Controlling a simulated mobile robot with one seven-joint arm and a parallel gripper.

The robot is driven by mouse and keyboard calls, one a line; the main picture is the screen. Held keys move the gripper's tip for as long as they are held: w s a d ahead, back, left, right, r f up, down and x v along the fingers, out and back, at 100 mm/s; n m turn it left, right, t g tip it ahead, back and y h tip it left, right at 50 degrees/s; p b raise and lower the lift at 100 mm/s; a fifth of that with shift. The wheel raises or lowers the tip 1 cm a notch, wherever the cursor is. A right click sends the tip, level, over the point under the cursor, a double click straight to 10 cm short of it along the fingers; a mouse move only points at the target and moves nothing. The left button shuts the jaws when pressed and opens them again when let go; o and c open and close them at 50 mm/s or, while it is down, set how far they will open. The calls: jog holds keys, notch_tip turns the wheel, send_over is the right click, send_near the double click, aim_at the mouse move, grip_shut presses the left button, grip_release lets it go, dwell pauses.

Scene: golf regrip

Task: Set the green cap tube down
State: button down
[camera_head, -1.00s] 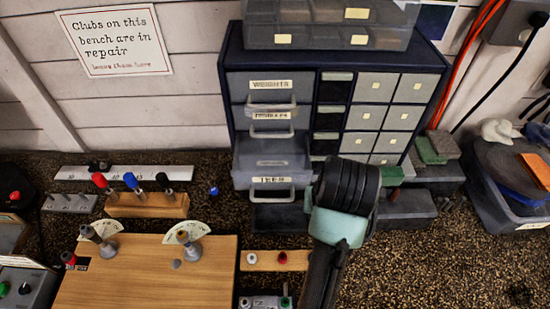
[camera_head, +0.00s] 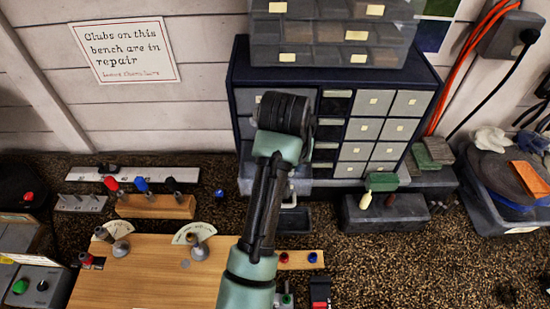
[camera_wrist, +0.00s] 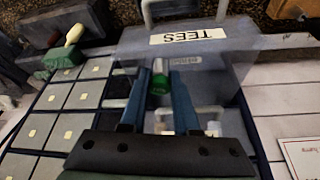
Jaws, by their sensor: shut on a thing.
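The green cap tube (camera_wrist: 159,88) shows in the wrist view as a clear tube with a green cap. It is between the two blue fingers of my gripper (camera_wrist: 161,76), which is shut on it. Behind it is the drawer labelled TEES (camera_wrist: 188,37), upside down in this view. I cannot tell how far the tube is from the drawer.
The drawer cabinet (camera_head: 238,75) stands at the back wall. A grey block (camera_head: 385,217) with small handled tools is to its right. A wooden board (camera_head: 150,285) with stands is at the front left. Bare speckled bench (camera_head: 420,270) lies at the front right.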

jog(key=a+f, duration=0.1)
jog(key=w+a+f+p, duration=0.1)
jog(key=shift+w+a, duration=0.3)
jog(key=shift+a, duration=0.05)
jog(key=shift+w+a+f, duration=0.2)
jog(key=shift+a+f, duration=0.05)
jog(key=shift+f, duration=0.15)
jog(key=shift+f, duration=0.1)
jog(key=c, duration=0.6)
grip_release()
jog(key=shift+c, duration=0.2)
jog(key=b+v, duration=0.2)
jog(key=v, duration=1)
jog(key=shift+s, duration=0.1)
